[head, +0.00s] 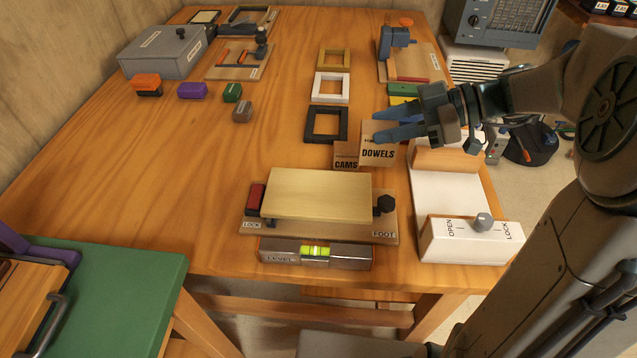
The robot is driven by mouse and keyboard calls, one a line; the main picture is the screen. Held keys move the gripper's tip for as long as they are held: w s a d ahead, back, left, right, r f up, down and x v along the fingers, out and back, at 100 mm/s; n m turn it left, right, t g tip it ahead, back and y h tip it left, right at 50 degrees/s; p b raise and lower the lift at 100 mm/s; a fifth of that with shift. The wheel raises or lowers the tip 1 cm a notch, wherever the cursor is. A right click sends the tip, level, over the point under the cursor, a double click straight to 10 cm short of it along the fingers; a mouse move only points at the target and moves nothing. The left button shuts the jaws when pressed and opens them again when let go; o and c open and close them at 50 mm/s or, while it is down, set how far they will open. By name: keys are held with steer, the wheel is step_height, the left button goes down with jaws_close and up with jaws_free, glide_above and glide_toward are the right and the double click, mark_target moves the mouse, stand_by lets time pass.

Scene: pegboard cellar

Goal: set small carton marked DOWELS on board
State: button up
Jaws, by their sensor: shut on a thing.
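The small brown carton marked DOWELS (378,154) is right of the table's middle, its label facing me. My gripper (382,124) reaches in from the right and is shut on the carton's upper part, its fingers covering some of the top edge. I cannot tell whether the carton's bottom touches the table. A similar carton marked CAMS (345,164) stands just left of it, partly hidden. A pale, bare board (318,192) lies nearer me on a wooden base (310,228) labelled LOCK and FOOT, with a dark red block at its left and a black knob at its right.
A spirit level (315,254) lies at the table's front edge. A white fixture marked OPEN and LOCK (468,242) stands at right. Three square frames (325,124) lie behind the cartons. A grey box (165,52) and small coloured blocks are at back left. The left-middle table is clear.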

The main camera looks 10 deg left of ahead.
steer(key=shift+s+d+r, duration=0.35)
steer(key=shift+s+d, duration=0.05)
steer(key=shift+s, duration=0.3)
steer(key=shift+s+f, duration=0.1)
steer(key=shift+s, duration=0.1)
steer(key=shift+w+a+f, duration=0.15)
steer(key=shift+a+f, duration=1.65)
steer(key=shift+a, duration=0.1)
steer(key=shift+w+a+f, duration=0.15)
steer(key=shift+a+f, duration=1.65)
steer(key=shift+a, duration=0.05)
steer(key=shift+w+a+f, duration=0.15)
steer(key=shift+a+f, duration=1.65)
steer(key=shift+a, duration=0.1)
steer(key=shift+f+b, duration=0.2)
steer(key=shift+b, duration=0.35)
steer(key=o, duration=1)
steer(key=shift+o, duration=0.2)
steer(key=shift+r, duration=0.2)
